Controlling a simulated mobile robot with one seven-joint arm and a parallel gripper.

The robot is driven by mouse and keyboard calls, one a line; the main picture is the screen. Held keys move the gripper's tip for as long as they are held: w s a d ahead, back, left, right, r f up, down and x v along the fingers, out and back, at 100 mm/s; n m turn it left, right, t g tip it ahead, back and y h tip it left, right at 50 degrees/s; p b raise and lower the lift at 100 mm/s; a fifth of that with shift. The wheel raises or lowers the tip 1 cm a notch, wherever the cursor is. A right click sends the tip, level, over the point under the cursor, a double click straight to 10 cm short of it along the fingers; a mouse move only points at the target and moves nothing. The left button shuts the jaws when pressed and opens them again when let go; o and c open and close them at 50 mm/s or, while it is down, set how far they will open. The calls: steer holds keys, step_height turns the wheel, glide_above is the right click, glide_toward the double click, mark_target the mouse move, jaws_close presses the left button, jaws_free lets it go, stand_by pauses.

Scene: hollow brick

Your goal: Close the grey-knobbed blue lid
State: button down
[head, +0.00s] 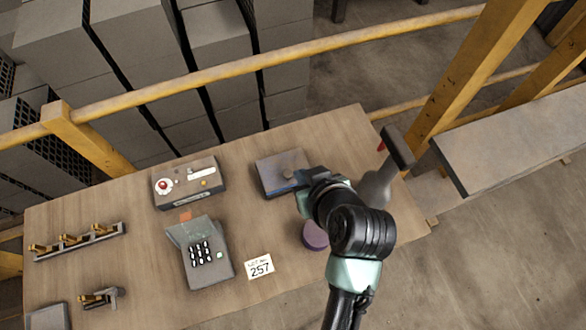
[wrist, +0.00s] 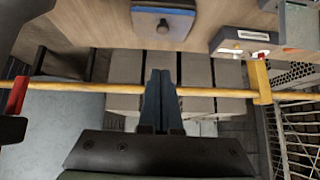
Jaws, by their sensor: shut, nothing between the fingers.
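A low grey box with blue showing along its front (head: 272,172) sits on the table's back half in the head view. In the wrist view, the blue lid (wrist: 180,19) is at the top edge with a dark grey knob (wrist: 163,27) on it. How far the lid stands open is not clear. My gripper (head: 303,179) is at the box's right side in the head view and hides part of it. In the wrist view, my gripper (wrist: 160,73) has its fingers together with nothing between them, and the knob lies beyond the tips.
A box with a red button (head: 186,183) and a grey keypad device (head: 205,252) stand to the left. A purple round thing (head: 315,235) and a grey tool-like thing (head: 398,148) are near my arm. A card reading 257 (head: 259,266) lies in front. A yellow rail (head: 270,62) runs behind the table.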

steer(key=p, duration=0.1)
glide_above(287, 170)
steer(key=s+d, duration=0.1)
steer(key=s, duration=0.2)
steer(key=f, duration=0.6)
steer(key=shift+w+f, duration=0.1)
steer(key=shift+w, duration=0.15)
step_height(287, 170, down, 3)
steer(key=shift+f+p, duration=0.1)
steer(key=shift+p, duration=0.5)
steer(key=shift+f, duration=0.6)
steer(key=shift+f, duration=0.1)
